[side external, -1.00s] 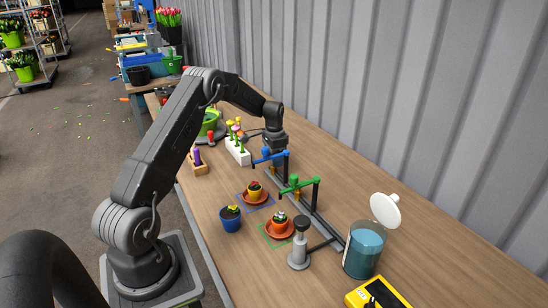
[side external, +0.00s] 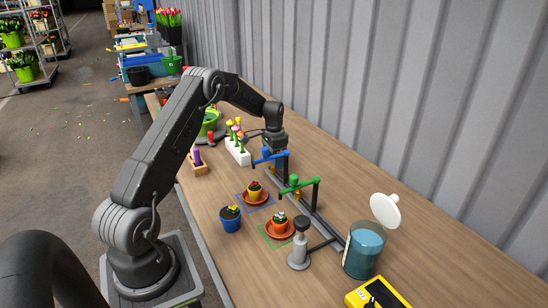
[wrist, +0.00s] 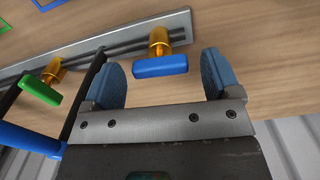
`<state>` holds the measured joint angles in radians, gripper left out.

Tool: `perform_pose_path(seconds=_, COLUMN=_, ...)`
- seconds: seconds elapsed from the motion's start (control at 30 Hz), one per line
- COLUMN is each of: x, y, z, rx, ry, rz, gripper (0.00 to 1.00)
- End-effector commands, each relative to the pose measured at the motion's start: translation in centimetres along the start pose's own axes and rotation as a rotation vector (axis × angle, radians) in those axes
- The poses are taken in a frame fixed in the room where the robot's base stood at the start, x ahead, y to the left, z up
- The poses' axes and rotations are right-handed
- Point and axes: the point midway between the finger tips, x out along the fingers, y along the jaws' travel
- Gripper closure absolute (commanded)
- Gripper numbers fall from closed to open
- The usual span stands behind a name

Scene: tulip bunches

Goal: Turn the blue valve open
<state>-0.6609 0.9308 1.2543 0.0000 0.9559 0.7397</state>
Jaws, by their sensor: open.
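The blue valve has a flat blue handle (wrist: 160,66) on a brass stem (wrist: 158,40), fixed to a grey metal rail (wrist: 110,38). In the wrist view the handle lies roughly crosswise between my gripper's two fingers. My gripper (wrist: 162,76) is open, with blue-grey pads apart on each side of the handle; clear gaps show on both sides. In the side external view my gripper (side external: 274,141) is just behind the blue spout pipe (side external: 268,157). Its fingers and the blue valve are largely hidden there.
A green valve handle (wrist: 39,88) sits beside the blue one on the same rail. A green spout pipe (side external: 302,185) stands nearer the camera. A white planter (side external: 238,150) stands left of my gripper.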

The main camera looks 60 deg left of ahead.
Motion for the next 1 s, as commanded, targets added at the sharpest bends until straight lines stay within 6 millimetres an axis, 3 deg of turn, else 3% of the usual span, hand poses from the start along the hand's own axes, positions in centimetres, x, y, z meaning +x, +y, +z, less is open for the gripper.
perform_pose_path(seconds=0.17, x=-0.1, y=0.0, z=0.0, rx=0.000, ry=0.000, rz=0.000, gripper=0.17)
perform_pose_path(seconds=0.33, x=-1.6, y=0.0, z=0.0, rx=0.000, ry=0.002, rz=-0.002, gripper=0.17)
perform_pose_path(seconds=0.7, x=-9.6, y=-0.1, z=-0.1, rx=0.000, ry=0.003, rz=-0.003, gripper=0.17)
perform_pose_path(seconds=1.0, x=-13.4, y=0.0, z=0.0, rx=0.000, ry=0.001, rz=-0.001, gripper=0.17)
